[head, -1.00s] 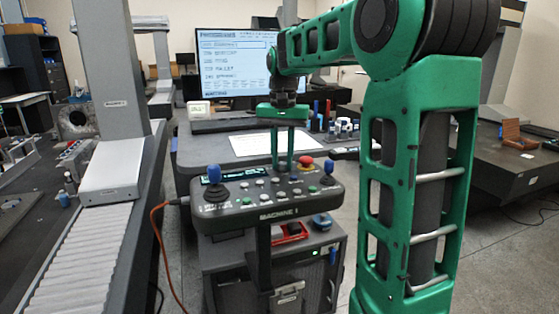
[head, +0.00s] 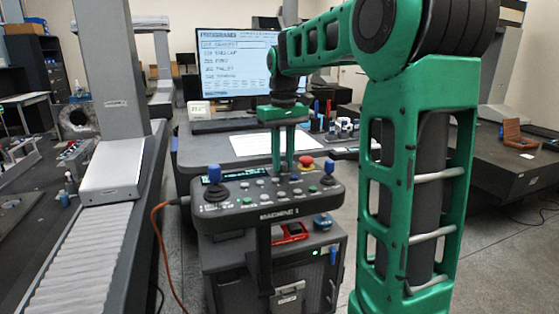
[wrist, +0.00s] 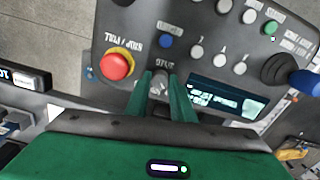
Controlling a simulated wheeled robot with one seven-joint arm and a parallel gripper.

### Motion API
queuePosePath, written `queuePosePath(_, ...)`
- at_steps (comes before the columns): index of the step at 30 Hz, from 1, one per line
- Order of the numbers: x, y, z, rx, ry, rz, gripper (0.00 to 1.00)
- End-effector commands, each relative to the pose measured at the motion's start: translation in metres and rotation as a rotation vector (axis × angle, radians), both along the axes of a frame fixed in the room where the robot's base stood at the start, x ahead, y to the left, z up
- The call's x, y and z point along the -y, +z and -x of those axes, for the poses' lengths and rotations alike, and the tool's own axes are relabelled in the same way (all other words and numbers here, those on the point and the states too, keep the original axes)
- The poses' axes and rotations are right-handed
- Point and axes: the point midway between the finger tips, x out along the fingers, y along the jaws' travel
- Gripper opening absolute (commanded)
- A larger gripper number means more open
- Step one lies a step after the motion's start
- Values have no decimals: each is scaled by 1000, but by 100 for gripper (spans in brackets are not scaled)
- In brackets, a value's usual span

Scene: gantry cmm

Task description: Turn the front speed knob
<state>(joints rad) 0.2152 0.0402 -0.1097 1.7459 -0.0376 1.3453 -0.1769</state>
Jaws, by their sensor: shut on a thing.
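The control panel (head: 220,214) carries the joysticks and buttons. My gripper (head: 282,168) reaches down onto its back edge, left of the red stop button (head: 306,162). In the wrist view my gripper's fingers (wrist: 161,80) are closed on a small grey knob (wrist: 159,83), which I take for the speed knob. The fingers hide most of it, so its pointer does not show. The red stop button (wrist: 118,65) is beside it, apart from the fingers. In the head view the knob is hidden behind the fingers.
A blue-topped joystick stands at the panel's left (head: 214,178) and another at its right (head: 328,172). A small display (wrist: 225,98) lies close to the fingers. A monitor (head: 235,62) stands on the desk behind. An orange cable (head: 158,240) hangs left of the panel.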

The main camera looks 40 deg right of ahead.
Motion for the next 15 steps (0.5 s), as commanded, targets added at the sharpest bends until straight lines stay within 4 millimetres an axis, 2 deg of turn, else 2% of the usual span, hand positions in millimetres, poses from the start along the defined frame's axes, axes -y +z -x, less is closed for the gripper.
queuePosePath(15, -2, 2, -3, 10, 34, 2, 0)
